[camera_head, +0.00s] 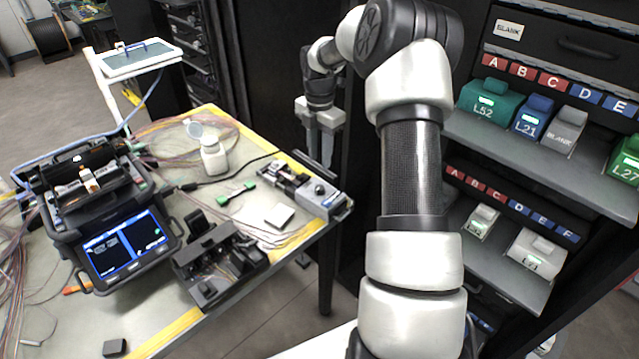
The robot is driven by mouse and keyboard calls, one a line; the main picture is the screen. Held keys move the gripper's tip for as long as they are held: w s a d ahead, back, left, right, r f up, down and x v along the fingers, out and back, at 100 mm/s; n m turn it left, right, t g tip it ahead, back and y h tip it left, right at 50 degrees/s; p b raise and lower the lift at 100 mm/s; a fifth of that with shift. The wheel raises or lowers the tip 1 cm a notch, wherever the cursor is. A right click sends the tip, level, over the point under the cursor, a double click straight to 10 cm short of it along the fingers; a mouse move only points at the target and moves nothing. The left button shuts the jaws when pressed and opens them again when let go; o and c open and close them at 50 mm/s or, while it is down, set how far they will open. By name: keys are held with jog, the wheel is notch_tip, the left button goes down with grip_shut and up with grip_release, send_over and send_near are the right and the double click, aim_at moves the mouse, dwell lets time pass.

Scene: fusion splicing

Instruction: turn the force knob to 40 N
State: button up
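A small grey bench device (308,190) sits at the right edge of the table. A round dark knob (320,188) stands on its top, likely the force knob. Its scale and setting are too small to read. My gripper (318,150) hangs beyond the table's right edge, behind the device and apart from the knob. Its fingers are dark against a dark background, so I cannot tell whether they are open or shut. I see nothing clearly held in it.
A fusion splicer (115,225) with a lit blue screen stands on the left of the table. Loose fibres cover parts of the table. Shelves with labelled modules (489,105) stand right.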

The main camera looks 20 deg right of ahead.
aim_at(320, 188)
notch_tip(320, 188, down, 11)
jog(key=shift+r, duration=0.2)
grip_shut()
dwell(0.3)
